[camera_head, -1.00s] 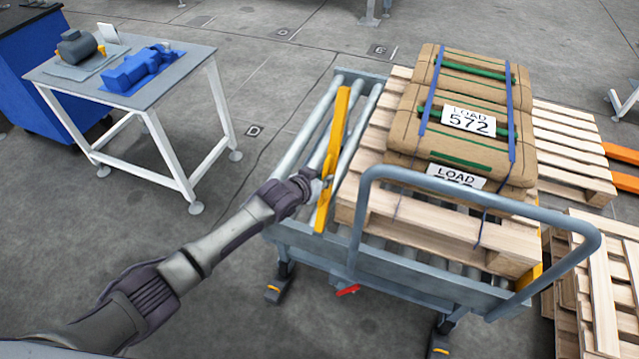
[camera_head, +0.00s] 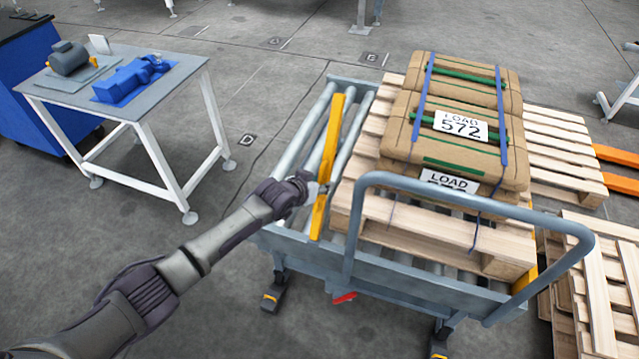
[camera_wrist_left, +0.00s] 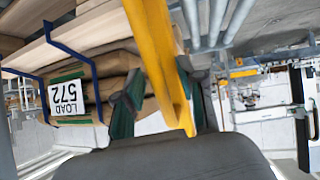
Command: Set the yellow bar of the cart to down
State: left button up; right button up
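The yellow bar (camera_head: 332,135) is a long narrow bar lying lengthwise over the rollers on the left side of the grey cart (camera_head: 420,280). It appears to stand above the rollers. My left gripper (camera_head: 318,190) is at the near part of the bar. In the left wrist view the yellow bar (camera_wrist_left: 160,50) passes between the two fingers of my left gripper (camera_wrist_left: 163,105). The fingers are apart, with a visible gap between the left finger and the bar. Whether the other finger touches the bar I cannot tell. My right gripper is not in view.
A wooden pallet (camera_head: 400,225) with strapped brown sacks (camera_head: 463,152) labelled LOAD 572 sits on the cart, right of the bar. The cart's handle (camera_head: 470,187) rises in front. A grey table (camera_head: 185,75) stands at left. Pallets (camera_head: 610,270) lie at right.

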pick_arm(q)
jog(key=v, duration=1.2)
jog(key=shift+c, duration=0.2)
